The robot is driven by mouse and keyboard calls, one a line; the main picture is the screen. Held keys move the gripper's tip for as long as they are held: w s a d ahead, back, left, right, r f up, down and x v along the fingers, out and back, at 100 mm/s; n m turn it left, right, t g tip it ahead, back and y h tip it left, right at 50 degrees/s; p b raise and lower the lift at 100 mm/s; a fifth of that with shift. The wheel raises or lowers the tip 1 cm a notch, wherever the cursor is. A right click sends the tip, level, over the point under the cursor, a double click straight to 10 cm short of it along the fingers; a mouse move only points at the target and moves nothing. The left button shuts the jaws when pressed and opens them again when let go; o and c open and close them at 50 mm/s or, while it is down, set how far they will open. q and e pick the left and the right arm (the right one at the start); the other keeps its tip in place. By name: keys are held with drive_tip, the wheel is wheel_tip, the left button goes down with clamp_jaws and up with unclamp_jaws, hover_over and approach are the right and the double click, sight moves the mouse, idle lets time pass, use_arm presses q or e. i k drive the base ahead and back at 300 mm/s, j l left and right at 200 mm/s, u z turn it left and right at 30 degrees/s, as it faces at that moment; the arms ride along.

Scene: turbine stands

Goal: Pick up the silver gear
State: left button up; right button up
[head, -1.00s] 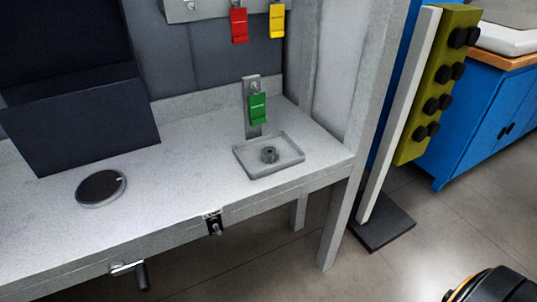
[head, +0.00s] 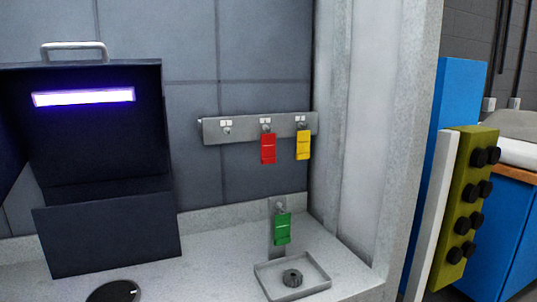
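The silver gear (head: 292,277) is a small dark-grey toothed ring with a hole in its middle. It lies in a shallow grey square tray (head: 262,284) on the worktop, near the bottom of the head view. Neither of my grippers is in view.
A green tag (head: 282,228) hangs on a bracket just behind the tray. Red (head: 268,148) and yellow (head: 303,145) tags hang from a wall rail. A dark open box (head: 100,215) with a lit purple strip stands left. A round black disc (head: 114,292) lies in front. A grey post (head: 403,130) bounds the right.

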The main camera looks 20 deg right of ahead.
sight(293, 277)
drive_tip(key=i+l, duration=0.25)
drive_tip(key=l, duration=0.2)
drive_tip(key=i+l, duration=0.25)
drive_tip(key=l, duration=0.2)
drive_tip(key=i+l, duration=0.25)
drive_tip(key=l, duration=0.15)
drive_tip(key=i+l, duration=0.25)
drive_tip(key=l, duration=0.2)
